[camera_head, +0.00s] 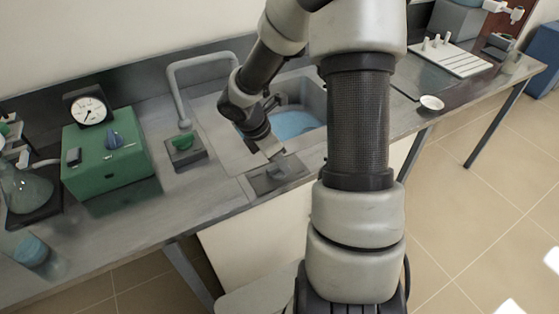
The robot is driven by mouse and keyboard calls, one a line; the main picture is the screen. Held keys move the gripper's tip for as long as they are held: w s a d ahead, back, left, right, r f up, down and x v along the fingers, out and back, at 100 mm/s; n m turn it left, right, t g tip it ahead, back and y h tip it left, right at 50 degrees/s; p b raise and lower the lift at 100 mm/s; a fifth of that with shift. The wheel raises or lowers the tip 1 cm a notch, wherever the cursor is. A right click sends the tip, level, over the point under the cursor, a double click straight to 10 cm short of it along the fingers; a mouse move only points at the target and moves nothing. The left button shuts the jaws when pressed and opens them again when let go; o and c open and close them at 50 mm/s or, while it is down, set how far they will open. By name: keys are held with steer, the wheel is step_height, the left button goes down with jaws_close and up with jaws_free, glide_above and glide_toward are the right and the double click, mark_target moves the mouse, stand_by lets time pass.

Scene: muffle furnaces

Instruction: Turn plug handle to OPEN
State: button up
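A grey square plate (262,186) lies on the counter at the front edge of the sink. A small grey raised piece on it, which looks like the plug handle (283,170), is partly covered by my gripper. No OPEN marking can be read. My gripper (273,153) points down right above or at this piece. Its fingers are small and blurred, so I cannot tell whether they touch the handle or how far apart they are. The sink (312,95) behind holds blue water (293,124).
A green box (110,178) with a dial gauge (88,109) and blue knob is further left, beside a glass flask (24,190). A white rack (452,60) and small dish (431,103) are right.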

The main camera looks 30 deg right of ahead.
jaws_close()
steer(key=shift+m, duration=0.4)
steer(key=m+g, duration=0.1)
steer(key=m, duration=0.1)
steer(key=m+g+p, duration=0.1)
steer(key=m, duration=0.2)
steer(key=shift+s+a+r+m+y+p, duration=0.1)
steer(key=shift+m+y+p, duration=0.2)
steer(key=m+g+y, duration=0.1)
steer(key=m, duration=0.2)
steer(key=m+g+p, duration=0.1)
steer(key=m, duration=0.2)
steer(key=shift+s+y, duration=0.1)
steer(key=shift+y, duration=0.3)
steer(key=m+y, duration=0.1)
steer(key=m, duration=0.1)
steer(key=m+y, duration=0.1)
steer(key=m, duration=0.2)
steer(key=shift+a+g+p, duration=0.15)
steer(key=shift+g+p, duration=0.15)
steer(key=shift+p, duration=0.1)
steer(key=shift+m, duration=0.4)
jaws_free()
